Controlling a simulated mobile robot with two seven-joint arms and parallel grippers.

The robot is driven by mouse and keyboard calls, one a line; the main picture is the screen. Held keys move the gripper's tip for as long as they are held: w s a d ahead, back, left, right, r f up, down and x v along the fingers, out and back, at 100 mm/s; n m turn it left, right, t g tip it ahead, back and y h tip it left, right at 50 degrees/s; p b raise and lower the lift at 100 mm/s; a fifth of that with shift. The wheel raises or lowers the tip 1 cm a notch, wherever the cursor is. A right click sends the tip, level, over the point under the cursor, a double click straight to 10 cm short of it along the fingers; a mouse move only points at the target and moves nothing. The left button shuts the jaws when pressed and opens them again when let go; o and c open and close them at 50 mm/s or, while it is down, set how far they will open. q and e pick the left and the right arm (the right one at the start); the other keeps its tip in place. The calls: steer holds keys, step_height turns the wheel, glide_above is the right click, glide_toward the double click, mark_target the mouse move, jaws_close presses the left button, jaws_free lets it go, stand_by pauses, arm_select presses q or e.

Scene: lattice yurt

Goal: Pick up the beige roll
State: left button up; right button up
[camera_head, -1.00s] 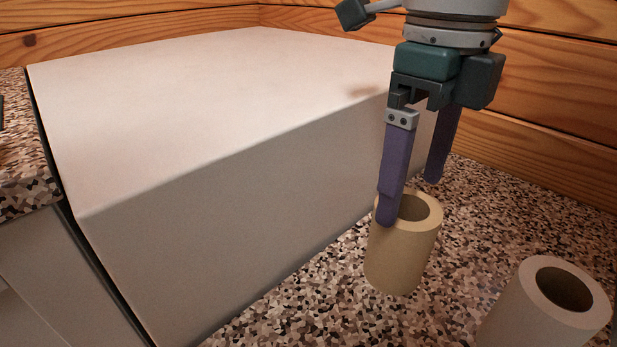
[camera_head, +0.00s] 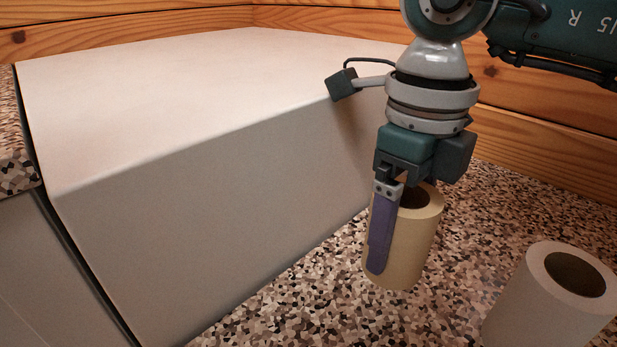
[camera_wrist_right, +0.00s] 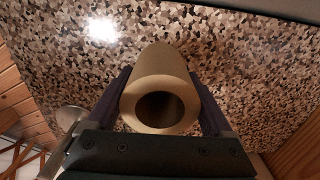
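The beige roll (camera_head: 422,242) stands upright on the speckled counter, its hollow top open. My right gripper (camera_head: 386,268) is lowered around it, pointing down. One finger is in front of the roll's near left side; the other is hidden behind the roll. In the right wrist view the beige roll (camera_wrist_right: 160,82) lies between the two fingers (camera_wrist_right: 160,100), one on each side. The fingers look open around it; whether either one touches it is hard to tell. My left gripper is not in view.
A paler roll (camera_head: 535,300) stands upright at the lower right, apart from the beige one. A large white box-like block (camera_head: 230,220) fills the left and middle. Wooden plank walls (camera_head: 545,165) close off the back. Speckled counter (camera_head: 300,310) is clear in front.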

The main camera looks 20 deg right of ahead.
steer(key=c, duration=0.8)
